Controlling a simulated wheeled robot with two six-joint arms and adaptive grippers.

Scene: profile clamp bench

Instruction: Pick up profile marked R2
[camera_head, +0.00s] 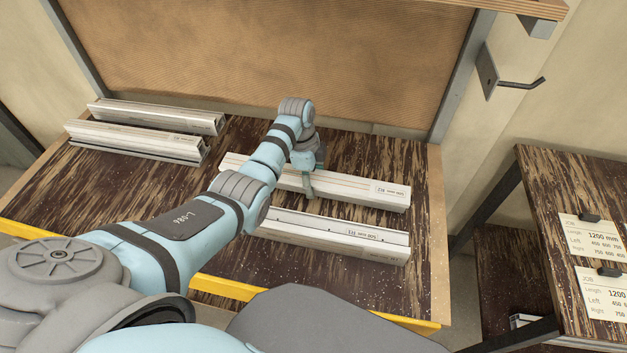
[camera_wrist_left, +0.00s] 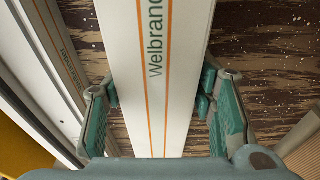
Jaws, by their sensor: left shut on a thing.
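A long white profile (camera_head: 350,188) with orange lines lies at the back right of the bench. The small label near its right end looks like R2. My left gripper (camera_head: 309,180) reaches down over its middle and is shut on it. In the left wrist view the profile (camera_wrist_left: 155,60) runs between the two green fingers (camera_wrist_left: 158,97), one on each side, and shows the print "Welbrand". The profile appears to be at or close to the bench surface; I cannot tell any gap under it. My right gripper is not in view.
A second white profile (camera_head: 340,236) lies parallel in front, also seen in the wrist view (camera_wrist_left: 50,50). More profiles (camera_head: 135,138) lie at the back left of the bench (camera_head: 420,255). A side table (camera_head: 575,180) with job cards (camera_head: 597,238) stands at the right.

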